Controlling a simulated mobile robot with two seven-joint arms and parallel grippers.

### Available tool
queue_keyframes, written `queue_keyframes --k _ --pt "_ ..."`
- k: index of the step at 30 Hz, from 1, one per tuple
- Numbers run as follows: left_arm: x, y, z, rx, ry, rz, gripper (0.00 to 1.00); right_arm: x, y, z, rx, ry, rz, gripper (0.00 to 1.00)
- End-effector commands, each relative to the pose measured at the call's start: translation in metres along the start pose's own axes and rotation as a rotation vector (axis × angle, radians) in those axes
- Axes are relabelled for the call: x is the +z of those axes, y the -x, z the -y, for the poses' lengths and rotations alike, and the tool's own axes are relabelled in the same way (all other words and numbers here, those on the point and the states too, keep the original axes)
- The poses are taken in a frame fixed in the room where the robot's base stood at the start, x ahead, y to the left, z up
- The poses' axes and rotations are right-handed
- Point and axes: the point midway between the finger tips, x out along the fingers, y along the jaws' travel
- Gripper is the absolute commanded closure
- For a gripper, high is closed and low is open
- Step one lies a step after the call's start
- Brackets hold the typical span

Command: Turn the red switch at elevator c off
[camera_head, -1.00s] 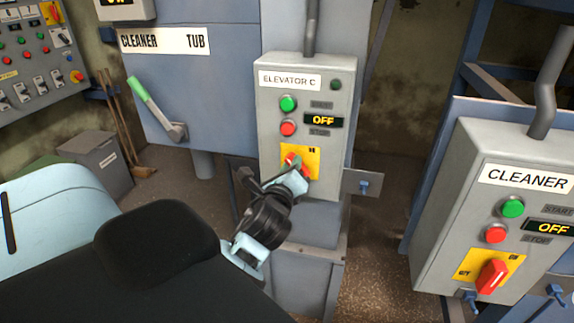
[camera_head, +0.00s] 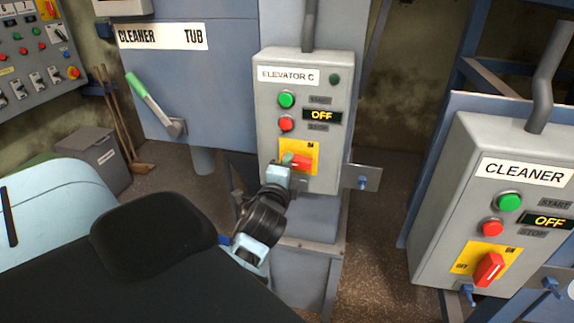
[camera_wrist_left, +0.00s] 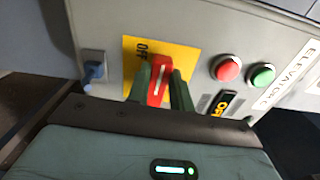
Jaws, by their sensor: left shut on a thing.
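The grey Elevator C box (camera_head: 264,138) stands in the middle of the head view. Its red switch (camera_head: 303,162) sits on a yellow plate (camera_head: 312,149) low on the box, with its handle roughly level. My left gripper (camera_head: 288,160) reaches it from below left. In the left wrist view the red switch (camera_wrist_left: 159,84) is between the two green fingers, which are shut on it. The gripper hides part of the switch and plate in the head view. My right gripper is not in view.
A green start button (camera_head: 287,99), a red stop button (camera_head: 286,123) and a display (camera_head: 321,115) reading OFF are above the switch. A metal bracket (camera_head: 361,178) juts out at right. The Cleaner box (camera_head: 455,190) stands further right.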

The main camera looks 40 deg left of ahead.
Motion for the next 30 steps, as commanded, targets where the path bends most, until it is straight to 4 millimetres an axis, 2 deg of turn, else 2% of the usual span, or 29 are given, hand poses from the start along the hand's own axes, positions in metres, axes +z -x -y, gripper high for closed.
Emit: queue_keyframes --k 9,21,22,26,30 --pt "0.0004 -0.0002 -0.0013 0.000 0.066 0.001 1.00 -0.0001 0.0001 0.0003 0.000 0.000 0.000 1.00" --pt "0.0002 -0.0001 -0.0014 0.001 0.072 0.001 1.00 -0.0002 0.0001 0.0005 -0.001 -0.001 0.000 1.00" --pt "0.0002 -0.0001 -0.0014 0.001 0.072 0.000 0.74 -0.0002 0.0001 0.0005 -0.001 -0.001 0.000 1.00" --pt "0.0001 -0.0001 -0.0014 0.001 0.071 0.000 0.57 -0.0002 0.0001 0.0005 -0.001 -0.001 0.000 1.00" --pt "0.0001 -0.0001 -0.0014 0.000 0.070 0.000 0.56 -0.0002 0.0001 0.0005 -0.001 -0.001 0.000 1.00"
